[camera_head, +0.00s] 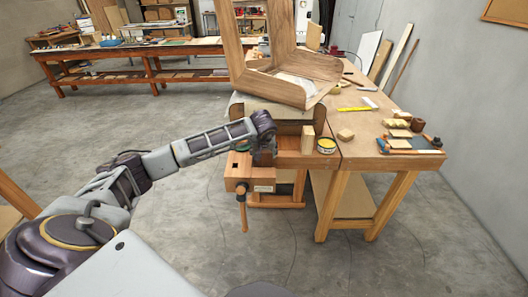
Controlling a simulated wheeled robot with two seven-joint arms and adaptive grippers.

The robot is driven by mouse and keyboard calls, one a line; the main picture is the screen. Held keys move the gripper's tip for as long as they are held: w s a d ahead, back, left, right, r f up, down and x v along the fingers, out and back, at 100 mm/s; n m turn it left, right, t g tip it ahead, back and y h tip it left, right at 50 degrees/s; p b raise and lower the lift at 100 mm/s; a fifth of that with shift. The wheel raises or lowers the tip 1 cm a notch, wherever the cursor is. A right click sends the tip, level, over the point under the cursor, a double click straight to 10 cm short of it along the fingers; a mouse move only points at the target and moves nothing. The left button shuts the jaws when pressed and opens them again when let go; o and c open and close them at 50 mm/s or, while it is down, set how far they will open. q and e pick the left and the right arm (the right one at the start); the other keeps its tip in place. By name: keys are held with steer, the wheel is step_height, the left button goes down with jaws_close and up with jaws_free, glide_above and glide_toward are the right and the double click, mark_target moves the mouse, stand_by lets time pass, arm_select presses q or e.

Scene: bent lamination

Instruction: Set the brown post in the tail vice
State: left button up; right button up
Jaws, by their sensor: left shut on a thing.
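The tail vice (240,178) is the wooden block with a hanging handle at the near left corner of the workbench. My left gripper (264,148) points down just above the vice, at the bench edge. It is shut on a dark brown piece (264,158), which I take to be the brown post. The gripper hides most of the piece, and I cannot tell whether it is between the vice jaws or above them. My right gripper is not in view.
A large wooden frame (294,92) stands on the workbench (365,122) behind my gripper. A light wood block (307,140) and a yellow-labelled tin (326,146) stand right of the gripper. Tools and small blocks lie further right. Open floor lies left of the bench.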

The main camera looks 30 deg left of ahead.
mark_target(264, 157)
arm_select(q)
steer(key=shift+a+f+b, duration=0.1)
steer(key=shift+f+b, duration=0.75)
steer(key=shift+f, duration=0.25)
stand_by(1.6)
steer(key=shift+f, duration=0.1)
steer(key=shift+f, duration=0.15)
steer(key=shift+f+b, duration=0.2)
steer(key=shift+b, duration=0.2)
stand_by(0.7)
steer(key=o, duration=1.5)
steer(key=shift+o, duration=0.7)
